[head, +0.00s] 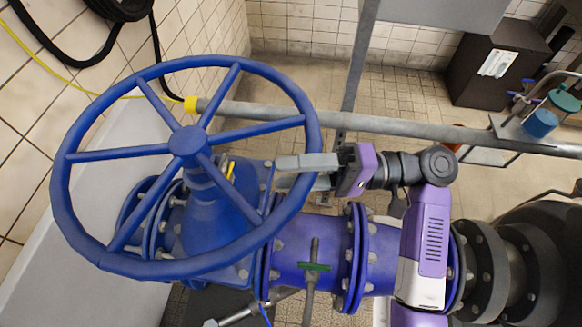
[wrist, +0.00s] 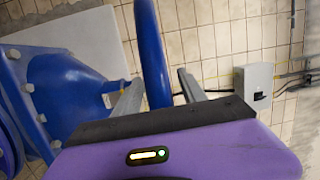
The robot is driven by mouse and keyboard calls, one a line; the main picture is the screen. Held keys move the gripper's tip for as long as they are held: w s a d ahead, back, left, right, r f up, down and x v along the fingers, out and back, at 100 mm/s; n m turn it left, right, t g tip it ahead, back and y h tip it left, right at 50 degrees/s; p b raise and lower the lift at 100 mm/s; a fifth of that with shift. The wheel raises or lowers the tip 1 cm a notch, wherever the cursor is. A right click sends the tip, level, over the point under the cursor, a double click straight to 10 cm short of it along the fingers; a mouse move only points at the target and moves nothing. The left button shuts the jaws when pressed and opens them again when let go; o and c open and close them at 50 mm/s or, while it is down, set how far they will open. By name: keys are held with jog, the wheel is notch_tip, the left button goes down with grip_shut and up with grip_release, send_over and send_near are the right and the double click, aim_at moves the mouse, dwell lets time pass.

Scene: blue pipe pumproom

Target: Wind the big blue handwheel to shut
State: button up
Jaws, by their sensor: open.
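The big blue handwheel (head: 188,142) fills the left of the head view, a spoked ring on top of a blue valve body (head: 222,205). My gripper (head: 278,172) is at the right side of its rim, with one grey finger above the rim and the other partly hidden below it. In the wrist view the blue rim (wrist: 152,45) runs between the two spread fingers of my gripper (wrist: 158,84). The gripper is open around the rim, with gaps showing beside it. Whether a finger touches the rim cannot be told.
A grey horizontal pipe (head: 400,129) with a yellow end passes behind the wheel.

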jog(key=shift+a, duration=0.15)
grip_shut()
dwell(1.4)
